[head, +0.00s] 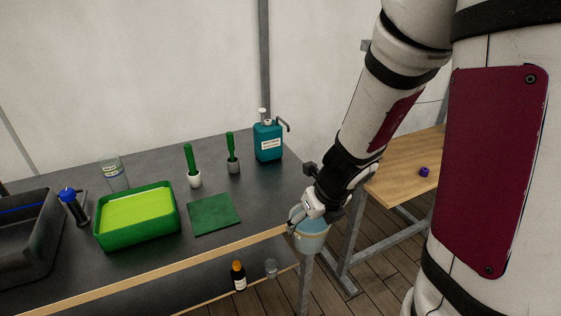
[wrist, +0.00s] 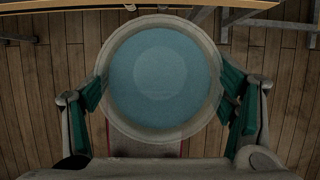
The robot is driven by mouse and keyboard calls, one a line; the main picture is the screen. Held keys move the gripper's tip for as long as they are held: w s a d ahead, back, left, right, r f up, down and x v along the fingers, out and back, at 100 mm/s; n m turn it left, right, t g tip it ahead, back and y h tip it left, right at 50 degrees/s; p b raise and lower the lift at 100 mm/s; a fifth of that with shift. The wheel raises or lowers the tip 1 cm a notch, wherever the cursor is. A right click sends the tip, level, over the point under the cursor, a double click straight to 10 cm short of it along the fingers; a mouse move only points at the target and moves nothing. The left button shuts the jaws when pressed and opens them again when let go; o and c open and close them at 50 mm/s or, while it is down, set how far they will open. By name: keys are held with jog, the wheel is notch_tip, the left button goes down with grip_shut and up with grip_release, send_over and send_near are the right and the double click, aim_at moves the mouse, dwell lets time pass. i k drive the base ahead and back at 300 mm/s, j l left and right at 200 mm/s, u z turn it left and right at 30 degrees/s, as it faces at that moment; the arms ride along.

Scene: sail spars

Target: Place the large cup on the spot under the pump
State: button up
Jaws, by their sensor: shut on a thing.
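My gripper (head: 309,215) is shut on the large cup (head: 311,238), a round vessel with a blue-grey inside. It holds the cup in the air just beyond the right front corner of the dark table. In the wrist view the cup (wrist: 160,78) is seen from above, with a finger on each side of its rim. The pump (head: 268,140) is a teal bottle with a white top and a spout pointing right, at the table's back right corner. The spot under the spout is hard to make out; no marking shows there.
On the dark table (head: 262,200) are a green mat (head: 214,214), a green tray (head: 136,216), two small pots with green-handled tools (head: 193,168), a clear jar (head: 113,172) and a black bin (head: 28,238). A wooden table (head: 405,178) stands right. A dark bottle (head: 239,275) is below.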

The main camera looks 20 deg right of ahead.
aim_at(289, 169)
jog(key=i, duration=0.9)
